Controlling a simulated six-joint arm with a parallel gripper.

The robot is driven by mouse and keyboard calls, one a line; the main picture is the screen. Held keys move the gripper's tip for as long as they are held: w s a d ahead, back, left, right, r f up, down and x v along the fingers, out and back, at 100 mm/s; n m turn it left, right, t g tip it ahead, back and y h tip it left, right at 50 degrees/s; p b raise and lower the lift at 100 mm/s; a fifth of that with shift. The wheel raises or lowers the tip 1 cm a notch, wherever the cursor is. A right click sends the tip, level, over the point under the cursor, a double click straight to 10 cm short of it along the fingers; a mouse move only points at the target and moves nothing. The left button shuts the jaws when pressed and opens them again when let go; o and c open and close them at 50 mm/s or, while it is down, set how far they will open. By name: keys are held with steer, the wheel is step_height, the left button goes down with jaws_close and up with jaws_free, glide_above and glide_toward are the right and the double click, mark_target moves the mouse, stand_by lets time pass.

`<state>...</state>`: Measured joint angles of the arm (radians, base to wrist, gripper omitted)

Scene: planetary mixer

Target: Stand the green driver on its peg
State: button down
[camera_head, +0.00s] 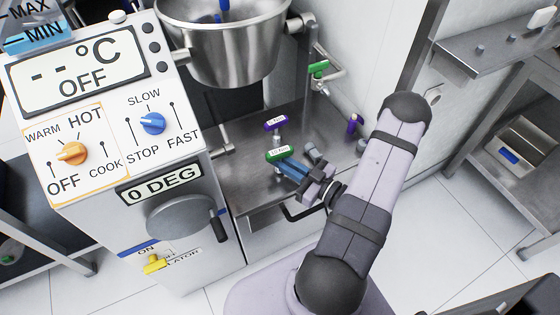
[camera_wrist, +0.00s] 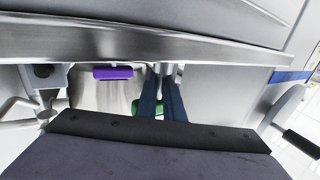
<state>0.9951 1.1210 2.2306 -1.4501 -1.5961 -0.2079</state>
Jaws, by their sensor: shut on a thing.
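The green driver (camera_head: 278,153) shows as a green bar handle with a pale label, at the front of the steel shelf below the mixer bowl. My gripper (camera_head: 284,162) has blue fingers and is shut on the green driver from the lower right. Part of the green handle also shows beside the fingers in the wrist view (camera_wrist: 136,107), where my gripper (camera_wrist: 160,76) points toward a steel edge. The driver's lower end is mostly hidden. I cannot pick out its peg for sure.
A similar purple driver (camera_head: 275,122) stands close behind the green one. A green-handled valve (camera_head: 318,68) is on the pipe behind. Another purple handle (camera_head: 353,122) is at the right. The control cabinet (camera_head: 190,180) stands left, the bowl (camera_head: 225,50) above. Bare shelf (camera_head: 240,175) shows at left.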

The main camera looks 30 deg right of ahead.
mark_target(281, 151)
step_height(281, 151, up, 9)
steer(key=shift+f+p, duration=0.1)
steer(key=shift+p, duration=1.1)
steer(key=shift+d+r, duration=0.15)
steer(key=shift+r, duration=0.1)
steer(key=s+d+r+m+t+h+p, duration=0.1)
steer(key=s+d+r+m+h+p, duration=0.25)
steer(key=d+r+p, duration=0.7)
steer(key=s+d+r+m+t+h+p, duration=0.1)
steer(key=s+d+r+m+h+p, duration=0.2)
steer(key=d+r+p, duration=0.7)
steer(key=s+d+r+m+g+h+p, duration=0.1)
steer(key=s+d+r+m+h+p, duration=0.1)
steer(key=s+d+r+h+p, duration=0.2)
steer(key=s+d+r+m+g+h+p, duration=0.1)
steer(key=s+d+r+h+p, duration=0.3)
steer(key=d+r, duration=0.6)
steer(key=d+m+h+p, duration=0.1)
steer(key=d+h, duration=0.1)
steer(key=d, duration=0.5)
steer(key=shift+d+m+g, duration=0.2)
steer(key=shift+m+g, duration=0.1)
steer(key=shift+m, duration=0.05)
steer(key=shift+f+b, duration=2.1)
steer(key=shift+f, duration=0.3)
